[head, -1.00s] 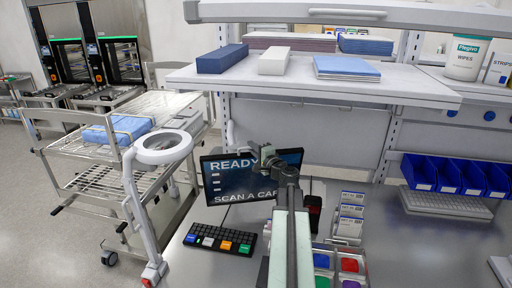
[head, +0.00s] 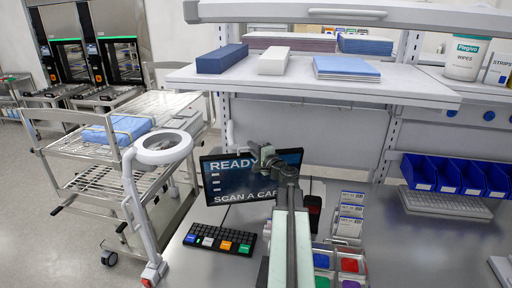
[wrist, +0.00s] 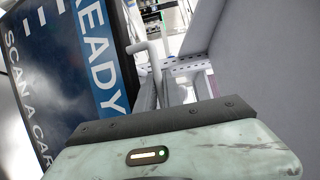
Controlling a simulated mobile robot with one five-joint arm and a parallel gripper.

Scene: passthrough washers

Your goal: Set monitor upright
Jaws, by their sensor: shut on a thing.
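The monitor (head: 229,179) stands on the bench with its dark blue screen facing me, reading "READY" and "SCAN A CAR", the rest covered by my arm. In the head view it looks close to upright, with its top edge slightly slanted. My gripper (head: 265,158) is at the monitor's upper edge, right of its middle, and is shut on it; the fingertips are small and partly hidden there. In the wrist view the screen (wrist: 75,60) fills the left side, right by my gripper's body. The fingers do not show clearly in that view.
A black keyboard (head: 221,239) lies in front of the monitor. A ring lamp (head: 163,148) stands to the left. Small trays (head: 349,265) and card boxes (head: 350,220) are to the right. A shelf (head: 310,84) overhangs behind. Blue bins (head: 440,175) stand farther right.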

